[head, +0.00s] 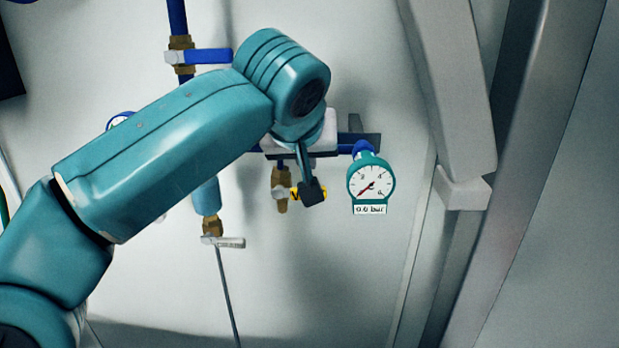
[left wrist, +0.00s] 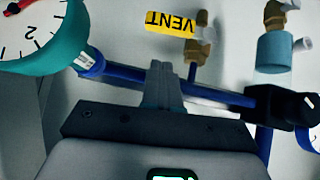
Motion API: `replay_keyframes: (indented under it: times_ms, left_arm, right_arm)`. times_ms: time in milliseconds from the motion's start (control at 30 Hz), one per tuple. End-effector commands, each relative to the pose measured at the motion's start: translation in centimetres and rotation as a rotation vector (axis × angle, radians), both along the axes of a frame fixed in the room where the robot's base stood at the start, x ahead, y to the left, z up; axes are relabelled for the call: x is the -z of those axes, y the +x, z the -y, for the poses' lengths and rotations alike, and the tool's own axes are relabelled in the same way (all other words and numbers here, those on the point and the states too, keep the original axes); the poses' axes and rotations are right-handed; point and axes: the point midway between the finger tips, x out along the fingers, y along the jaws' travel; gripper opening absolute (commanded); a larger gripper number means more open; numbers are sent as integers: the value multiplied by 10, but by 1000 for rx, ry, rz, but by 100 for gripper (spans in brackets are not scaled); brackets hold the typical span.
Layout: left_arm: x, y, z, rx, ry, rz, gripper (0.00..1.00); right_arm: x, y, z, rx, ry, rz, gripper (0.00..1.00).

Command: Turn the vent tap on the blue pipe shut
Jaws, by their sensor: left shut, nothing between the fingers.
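The vent tap (head: 281,178) is a small brass valve hanging under the blue pipe. It also shows in the left wrist view (left wrist: 202,50), beside the yellow VENT tag (left wrist: 172,23). The blue pipe (left wrist: 120,72) crosses behind my fingers. Contact cannot be told. It also shows in the left wrist view (left wrist: 164,85). My right gripper is out of view.
A round gauge (head: 371,183) reading 0.0 bar is close to my left gripper's right. A blue-handled valve (head: 208,56) sits on the upper pipe. A pale-levered brass tap (head: 213,228) is below the blue cylinder (head: 207,196). Grey posts (head: 450,90) stand at right.

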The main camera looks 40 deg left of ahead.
Motion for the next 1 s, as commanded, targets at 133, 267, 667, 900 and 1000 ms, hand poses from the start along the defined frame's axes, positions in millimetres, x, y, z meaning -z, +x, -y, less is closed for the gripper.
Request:
replay_keyframes:
  times_ms: [133, 267, 667, 900, 1000]
  left_arm:
    - [23, 0, 2, 3, 0, -2, 0]
    - [34, 1, 3, 3, 1, -1, 0]
    - [37, 1, 4, 3, 0, 0, 0]
    - [55, 4, 8, 3, 0, -1, 0]
    - [53, 4, 9, 3, -1, -5, 0]
  right_arm:
    - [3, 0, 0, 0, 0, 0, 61]
    - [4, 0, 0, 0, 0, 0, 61]
    - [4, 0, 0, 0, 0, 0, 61]
    - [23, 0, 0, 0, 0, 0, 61]
    - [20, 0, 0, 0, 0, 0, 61]
